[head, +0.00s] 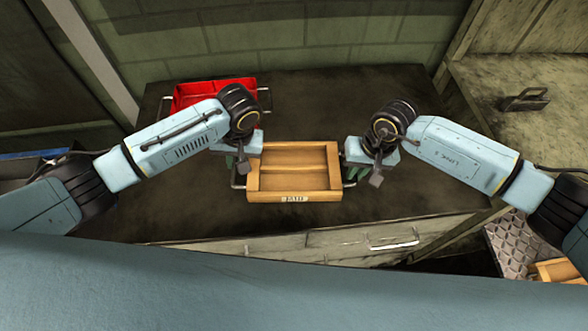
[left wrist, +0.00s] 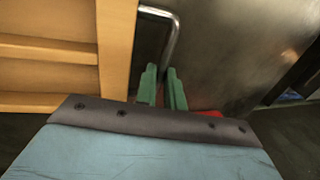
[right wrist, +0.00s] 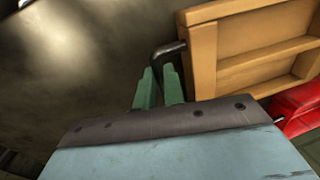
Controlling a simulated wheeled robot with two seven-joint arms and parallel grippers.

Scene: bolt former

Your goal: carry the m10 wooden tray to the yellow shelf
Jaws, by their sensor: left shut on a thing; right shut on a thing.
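The wooden tray (head: 322,196) is a shallow, light-brown box with a divider, a label on its front wall and a metal handle at each side. It is over the front middle of the dark workbench; I cannot tell whether it touches the top. My left gripper (head: 236,164) is shut on its left handle, and the handle (left wrist: 172,42) runs down to the green fingers in the left wrist view. My right gripper (head: 352,173) is shut on the right handle (right wrist: 165,50). The tray looks about level. No yellow shelf shows.
A red tray (head: 214,91) stands at the workbench's (head: 330,95) back left, partly behind my left arm. A bench at right (head: 490,85) carries a dark handled object (head: 525,99). Another wooden tray (head: 562,270) sits at lower right on a metal plate. Drawers (head: 350,240) face me.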

